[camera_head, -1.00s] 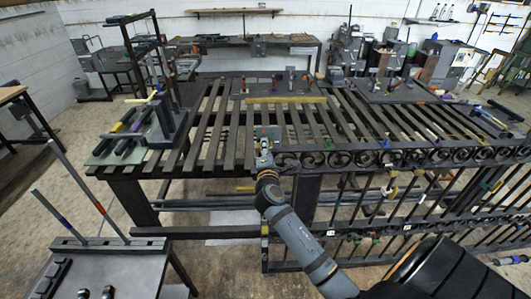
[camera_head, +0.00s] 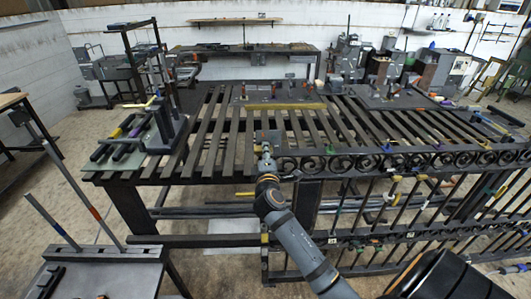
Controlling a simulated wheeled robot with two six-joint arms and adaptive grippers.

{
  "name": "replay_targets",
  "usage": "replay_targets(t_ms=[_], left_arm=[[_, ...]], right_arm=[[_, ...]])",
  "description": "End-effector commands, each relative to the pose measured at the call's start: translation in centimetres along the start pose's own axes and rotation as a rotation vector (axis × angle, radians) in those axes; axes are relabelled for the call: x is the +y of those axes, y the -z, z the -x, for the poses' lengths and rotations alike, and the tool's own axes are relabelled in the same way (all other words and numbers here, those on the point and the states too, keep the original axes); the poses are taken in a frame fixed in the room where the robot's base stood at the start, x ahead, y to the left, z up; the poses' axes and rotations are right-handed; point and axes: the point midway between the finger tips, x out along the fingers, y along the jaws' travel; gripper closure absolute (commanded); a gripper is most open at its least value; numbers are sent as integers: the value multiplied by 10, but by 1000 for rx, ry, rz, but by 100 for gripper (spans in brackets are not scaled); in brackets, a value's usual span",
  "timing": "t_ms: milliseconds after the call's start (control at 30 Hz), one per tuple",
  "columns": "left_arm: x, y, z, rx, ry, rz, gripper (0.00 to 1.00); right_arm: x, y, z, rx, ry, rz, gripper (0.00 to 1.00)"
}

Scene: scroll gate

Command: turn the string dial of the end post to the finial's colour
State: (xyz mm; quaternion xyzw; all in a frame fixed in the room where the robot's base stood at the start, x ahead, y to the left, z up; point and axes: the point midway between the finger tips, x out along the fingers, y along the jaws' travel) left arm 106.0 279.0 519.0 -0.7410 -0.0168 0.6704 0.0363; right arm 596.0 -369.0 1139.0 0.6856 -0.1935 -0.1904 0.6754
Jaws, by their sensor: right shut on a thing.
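The scroll gate (camera_head: 400,160) is a dark iron frame with a row of scrolls along its top rail, at the right in front of the slatted table. Its end post (camera_head: 264,245) is at the gate's left end, partly behind my right arm. My right gripper (camera_head: 265,150) is at the top of this post, shut on a small part there that I take to be the string dial. The fingers hide most of that part, so its colour cannot be read. I cannot make out the finial's colour. My left gripper is not in view.
The slatted table (camera_head: 215,135) carries a rack with coloured-handled tools (camera_head: 130,135) at left and a yellow bar (camera_head: 285,106) at the back. Several bars with coloured collars hang in the gate. A grey stand (camera_head: 100,270) with upright rods is at lower left.

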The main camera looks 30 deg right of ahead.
Motion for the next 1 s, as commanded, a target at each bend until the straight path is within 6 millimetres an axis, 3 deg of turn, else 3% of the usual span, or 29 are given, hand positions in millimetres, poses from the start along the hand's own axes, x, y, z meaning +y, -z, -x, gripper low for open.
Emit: replay_targets(t_ms=[33, 67, 200, 533, 800, 1000], left_arm=[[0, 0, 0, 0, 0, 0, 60], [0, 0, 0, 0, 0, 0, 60], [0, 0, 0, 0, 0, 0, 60], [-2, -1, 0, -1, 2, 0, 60], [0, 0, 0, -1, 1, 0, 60], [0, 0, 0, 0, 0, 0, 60]], right_arm=[[-1, 0, 0, 0, 3, -2, 100], [-1, 0, 0, 0, 3, -2, 77], [-1, 0, 0, 0, 2, -1, 58], [-1, 0, 4, 0, 2, 0, 58], [-2, 0, 52, -1, 5, -4, 58], [-1, 0, 74, -1, 3, -2, 58]])
